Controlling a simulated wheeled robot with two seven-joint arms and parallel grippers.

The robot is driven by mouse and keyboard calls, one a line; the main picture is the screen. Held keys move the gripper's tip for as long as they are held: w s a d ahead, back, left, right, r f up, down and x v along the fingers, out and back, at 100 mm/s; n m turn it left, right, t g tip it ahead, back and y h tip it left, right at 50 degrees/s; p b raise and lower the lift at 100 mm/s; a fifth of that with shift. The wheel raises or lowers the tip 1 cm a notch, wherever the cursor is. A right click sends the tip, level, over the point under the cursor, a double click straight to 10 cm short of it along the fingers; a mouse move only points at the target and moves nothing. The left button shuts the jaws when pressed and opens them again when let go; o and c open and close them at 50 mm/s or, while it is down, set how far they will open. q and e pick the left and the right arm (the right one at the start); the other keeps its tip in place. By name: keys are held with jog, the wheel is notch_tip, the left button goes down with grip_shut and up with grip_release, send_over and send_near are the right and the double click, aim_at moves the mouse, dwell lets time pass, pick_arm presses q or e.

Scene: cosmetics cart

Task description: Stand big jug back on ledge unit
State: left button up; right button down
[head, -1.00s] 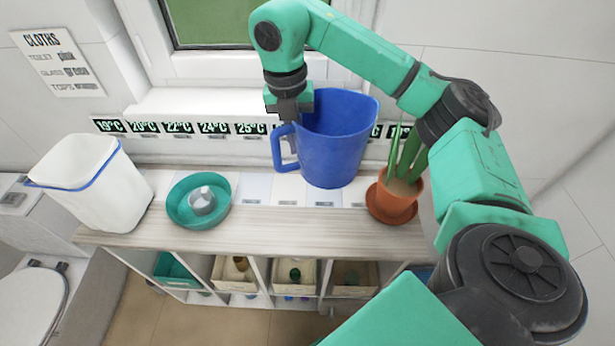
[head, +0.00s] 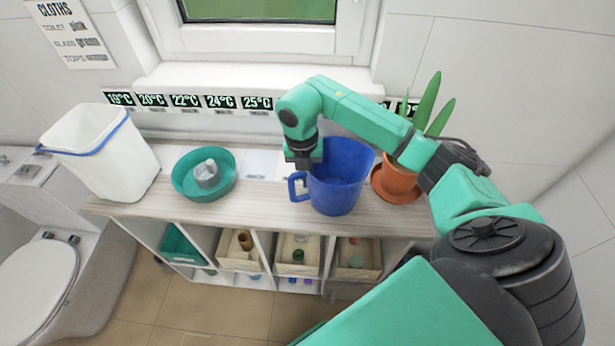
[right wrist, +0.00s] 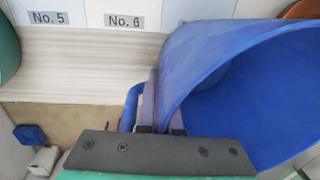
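The big blue jug (head: 340,190) is upright over the right half of the pale wooden ledge unit top (head: 255,208). Its base looks at or just above the surface; I cannot tell if it touches. Its handle points left. My right gripper (head: 304,163) is at the jug's left rim, shut on its wall above the handle. In the right wrist view the jug (right wrist: 240,80) fills the right side, with its rim close to the fingers (right wrist: 152,105). My left gripper is not in view.
A plant in a terracotta pot (head: 397,183) stands close right of the jug. A teal bowl (head: 190,185) holding a grey object and a white bin (head: 105,155) stand to the left. Clear ledge lies between bowl and jug. Cubbies with trays (head: 298,255) are below.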

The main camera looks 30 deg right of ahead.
jog(key=shift+w+f, duration=0.15)
jog(key=shift+f, duration=0.05)
jog(key=c, duration=1.1)
grip_release()
jog(key=shift+r, duration=0.1)
jog(key=shift+r, duration=0.1)
jog(key=r, duration=0.8)
jog(key=a+r, duration=0.1)
jog(key=r, duration=0.3)
jog(key=shift+w, duration=0.2)
jog(key=shift+f, duration=0.1)
